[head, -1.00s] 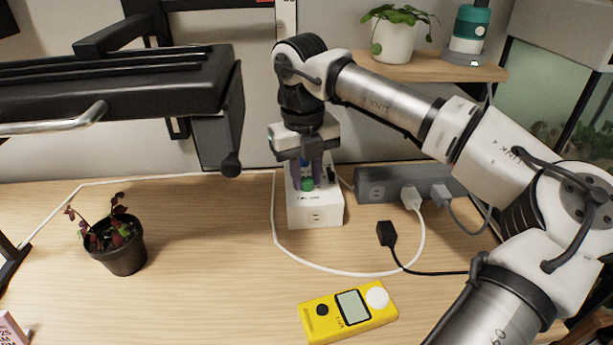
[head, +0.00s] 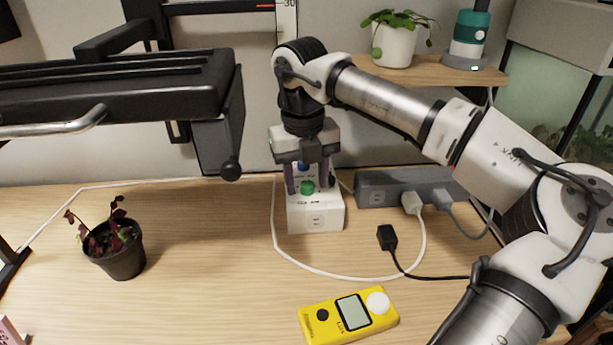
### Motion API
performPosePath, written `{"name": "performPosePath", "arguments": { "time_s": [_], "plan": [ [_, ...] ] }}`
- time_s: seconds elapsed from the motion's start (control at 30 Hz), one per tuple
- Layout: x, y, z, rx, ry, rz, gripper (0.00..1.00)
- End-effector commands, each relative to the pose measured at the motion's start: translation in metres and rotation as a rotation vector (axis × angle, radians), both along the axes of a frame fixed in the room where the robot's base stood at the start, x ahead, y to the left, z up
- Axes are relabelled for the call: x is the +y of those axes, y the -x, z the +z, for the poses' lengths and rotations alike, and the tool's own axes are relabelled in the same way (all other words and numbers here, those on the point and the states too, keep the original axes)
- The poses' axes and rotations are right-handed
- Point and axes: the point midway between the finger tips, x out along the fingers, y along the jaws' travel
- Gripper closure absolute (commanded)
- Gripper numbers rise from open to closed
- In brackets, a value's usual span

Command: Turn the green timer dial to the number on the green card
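The green timer dial (head: 307,187) sits on top of a white timer box (head: 316,218) with an outlet on its front face. A blue dial (head: 304,167) shows behind it, partly hidden by my gripper. My gripper (head: 308,189) points down over the box, its two purple fingers spread apart, one on each side of the green dial with visible gaps. It is open and holds nothing. The dial's pointer and numbers are too small to read. I cannot make out a green card in this view.
A grey power strip (head: 400,187) with plugs lies right of the box. A white cable (head: 345,272) loops in front. A yellow light meter (head: 348,316) lies in front. A potted plant (head: 118,258) stands left, with bare table between. A black lamp-like fixture (head: 115,85) overhangs the left.

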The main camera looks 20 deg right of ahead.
Motion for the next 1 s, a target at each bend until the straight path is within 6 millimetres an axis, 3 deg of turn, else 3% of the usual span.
{"name": "performPosePath", "arguments": {
  "time_s": [0.37, 1.0],
  "plan": [
    [0.001, 0.0, 0.013, 0.001, 0.0, 0.0, 0.54],
    [0.005, -0.001, 0.128, 0.0, 0.001, 0.0, 0.54]
  ]
}}
